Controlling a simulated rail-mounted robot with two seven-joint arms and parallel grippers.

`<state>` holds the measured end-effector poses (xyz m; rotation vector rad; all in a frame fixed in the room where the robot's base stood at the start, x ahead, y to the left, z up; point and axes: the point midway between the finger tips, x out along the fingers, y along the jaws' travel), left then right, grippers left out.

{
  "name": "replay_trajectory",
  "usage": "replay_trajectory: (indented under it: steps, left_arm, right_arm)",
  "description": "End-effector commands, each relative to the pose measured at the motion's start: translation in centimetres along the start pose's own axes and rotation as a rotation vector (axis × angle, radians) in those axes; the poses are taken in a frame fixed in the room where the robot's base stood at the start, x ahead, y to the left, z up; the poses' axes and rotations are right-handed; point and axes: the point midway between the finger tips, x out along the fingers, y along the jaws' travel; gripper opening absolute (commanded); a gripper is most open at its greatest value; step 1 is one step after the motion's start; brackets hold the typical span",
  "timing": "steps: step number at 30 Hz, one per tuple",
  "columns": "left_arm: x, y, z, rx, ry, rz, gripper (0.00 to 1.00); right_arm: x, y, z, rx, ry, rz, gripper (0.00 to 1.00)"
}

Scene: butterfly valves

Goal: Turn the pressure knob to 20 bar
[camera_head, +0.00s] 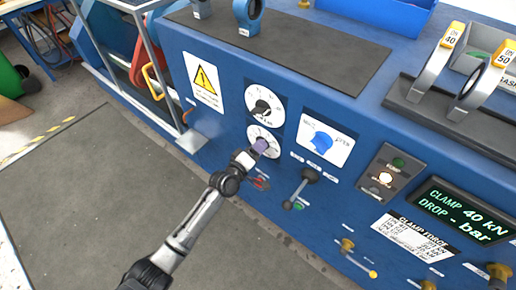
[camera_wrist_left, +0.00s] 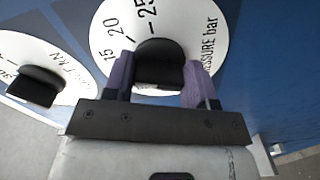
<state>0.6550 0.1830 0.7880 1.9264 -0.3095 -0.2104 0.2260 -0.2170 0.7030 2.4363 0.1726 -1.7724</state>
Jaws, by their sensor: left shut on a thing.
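The pressure knob (camera_wrist_left: 160,65) is a black knob on a round white dial marked "PRESSURE bar", with 15, 20 and 25 readable in the left wrist view. Its far end lies close to the 25 mark; I cannot tell its exact setting. The purple fingers of my left gripper (camera_wrist_left: 160,84) are on both sides of the knob and shut on it. In the head view my left gripper (camera_head: 260,147) is at the lower white dial (camera_head: 255,133) and covers its knob. My right gripper is in neither view.
A second dial with a black knob (camera_wrist_left: 36,86) is beside it; the head view shows it above (camera_head: 264,103). A panel with a blue knob (camera_head: 322,141), a black lever (camera_head: 308,176) and a display reading clamp 40 kN, drop - bar (camera_head: 463,212) are to the right.

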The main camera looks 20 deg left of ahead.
Motion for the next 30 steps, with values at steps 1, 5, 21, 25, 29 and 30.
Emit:
replay_trajectory:
  steps: [1,5,21,25,29,30]
  left_arm:
    - [0.0,0.0,-0.1,0.045,-0.001,-0.002,0.27]
    - [0.0,0.0,-0.1,0.164,-0.001,-0.002,0.27]
    - [0.0,-0.2,-0.1,0.505,-0.001,-0.001,0.27]
    - [0.0,-0.2,-0.1,0.539,0.000,-0.001,0.27]
    - [0.0,-0.3,-0.1,0.561,0.000,-0.001,0.27]
    - [0.0,-0.3,-0.1,0.564,0.000,-0.001,0.27]
  right_arm:
    - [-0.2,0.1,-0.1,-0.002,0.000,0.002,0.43]
    - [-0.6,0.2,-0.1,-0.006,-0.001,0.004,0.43]
    - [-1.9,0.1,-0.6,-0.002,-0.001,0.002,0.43]
    - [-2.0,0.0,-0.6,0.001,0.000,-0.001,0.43]
    - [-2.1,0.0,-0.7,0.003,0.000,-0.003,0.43]
    - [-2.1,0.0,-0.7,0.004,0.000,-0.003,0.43]
